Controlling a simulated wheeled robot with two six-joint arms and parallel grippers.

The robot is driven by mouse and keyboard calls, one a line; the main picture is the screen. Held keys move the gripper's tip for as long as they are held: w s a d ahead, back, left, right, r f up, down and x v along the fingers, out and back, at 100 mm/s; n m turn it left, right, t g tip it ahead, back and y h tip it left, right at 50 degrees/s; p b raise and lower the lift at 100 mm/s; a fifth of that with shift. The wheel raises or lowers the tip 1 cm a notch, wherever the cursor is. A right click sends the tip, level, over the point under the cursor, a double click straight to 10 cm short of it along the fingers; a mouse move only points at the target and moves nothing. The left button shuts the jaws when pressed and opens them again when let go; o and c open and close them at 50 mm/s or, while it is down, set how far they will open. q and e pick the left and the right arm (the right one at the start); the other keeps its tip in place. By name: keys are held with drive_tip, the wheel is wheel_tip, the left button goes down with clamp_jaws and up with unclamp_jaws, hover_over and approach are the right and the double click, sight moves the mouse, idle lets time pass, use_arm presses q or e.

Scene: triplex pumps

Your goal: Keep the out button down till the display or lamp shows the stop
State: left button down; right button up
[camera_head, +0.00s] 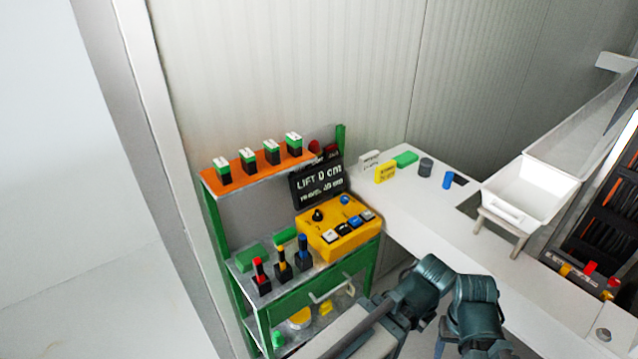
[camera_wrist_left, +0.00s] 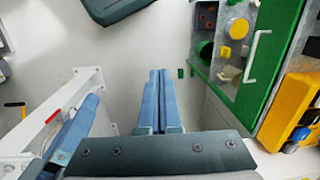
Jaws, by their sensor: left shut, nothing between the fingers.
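The yellow control box (camera_head: 322,240) sits on top of the green cart, with a black knob and several white, black and blue buttons on its face. I cannot read which is the out button. A black display (camera_head: 318,183) behind it reads "LIFT 0 cm", with a smaller, blurred line below. A red lamp-like dome (camera_head: 314,146) is above the display. In the left wrist view, my left gripper (camera_wrist_left: 158,75) is shut and empty over the floor, apart from the yellow box (camera_wrist_left: 285,110) at the right edge.
The green cart (camera_head: 285,303) carries red, yellow and blue-topped handles in front of the box. A white counter (camera_head: 450,225) with a white tray (camera_head: 525,193) runs right. My arm links fill the lower middle.

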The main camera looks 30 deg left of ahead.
use_arm(q)
wheel_tip(320, 180, up, 10)
drive_tip(key=n+t+h+p, duration=0.3)
drive_tip(key=n+t, duration=0.6)
drive_tip(key=n, duration=0.2)
hover_over(354, 222)
drive_tip(key=shift+f, duration=0.2)
drive_tip(key=shift+f, duration=0.1)
wheel_tip(354, 222, down, 9)
drive_tip(key=b, duration=0.8)
drive_tip(key=shift+b, duration=0.4)
drive_tip(key=shift+f+b, duration=0.25)
drive_tip(key=shift+b, duration=0.15)
